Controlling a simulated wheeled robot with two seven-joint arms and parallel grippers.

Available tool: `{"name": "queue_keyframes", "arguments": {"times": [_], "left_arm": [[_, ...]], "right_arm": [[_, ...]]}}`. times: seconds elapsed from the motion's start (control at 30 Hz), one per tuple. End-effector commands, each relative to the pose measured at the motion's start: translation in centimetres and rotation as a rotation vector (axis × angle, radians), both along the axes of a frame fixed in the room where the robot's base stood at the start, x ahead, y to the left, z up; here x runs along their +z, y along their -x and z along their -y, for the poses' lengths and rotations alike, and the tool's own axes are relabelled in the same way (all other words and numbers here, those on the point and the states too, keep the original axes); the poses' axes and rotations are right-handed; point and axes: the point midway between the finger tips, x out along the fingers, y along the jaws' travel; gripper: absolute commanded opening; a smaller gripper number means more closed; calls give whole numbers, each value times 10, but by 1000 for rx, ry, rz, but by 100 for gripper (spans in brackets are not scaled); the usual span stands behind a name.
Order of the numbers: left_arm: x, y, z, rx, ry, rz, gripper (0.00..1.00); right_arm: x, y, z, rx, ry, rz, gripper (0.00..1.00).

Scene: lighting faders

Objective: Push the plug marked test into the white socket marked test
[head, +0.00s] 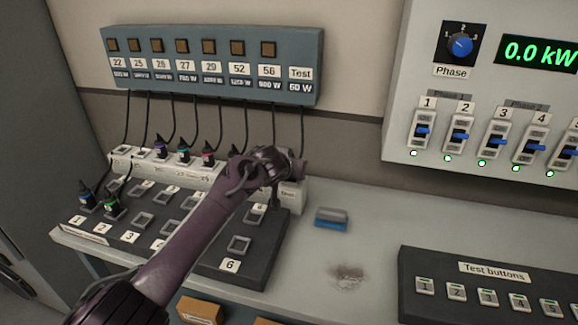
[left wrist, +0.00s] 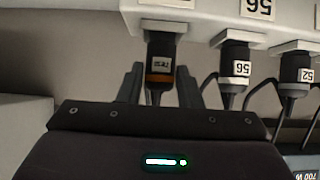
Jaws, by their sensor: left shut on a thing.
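The test plug (left wrist: 161,62) is dark with an orange band and a white label reading test. It stands between the two fingers of my left gripper (left wrist: 160,85), which is shut on it. Its end meets the white test socket (left wrist: 166,22) in the left wrist view, in line with it. I cannot tell how deep it sits. In the head view my left gripper (head: 278,165) is over the right end of the white socket row and hides the plug. The white test socket box (head: 292,196) shows just below it. My right gripper is not in view.
Plugs 56 (left wrist: 235,65) and 52 (left wrist: 296,72) stand in neighbouring sockets, close to my gripper. Cables hang from the blue panel (head: 215,62). A dark socket board (head: 265,240) lies in front. A blue sponge-like block (head: 331,218) lies right on the grey table.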

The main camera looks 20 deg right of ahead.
Motion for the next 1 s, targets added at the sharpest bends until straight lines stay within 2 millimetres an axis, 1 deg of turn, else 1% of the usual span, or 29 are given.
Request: {"name": "queue_keyframes", "arguments": {"times": [0.37,1.0], "left_arm": [[0,0,0,-1,1,0,5],[-7,0,0,-1,-1,-1,5]], "right_arm": [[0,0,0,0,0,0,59],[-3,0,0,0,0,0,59]]}}
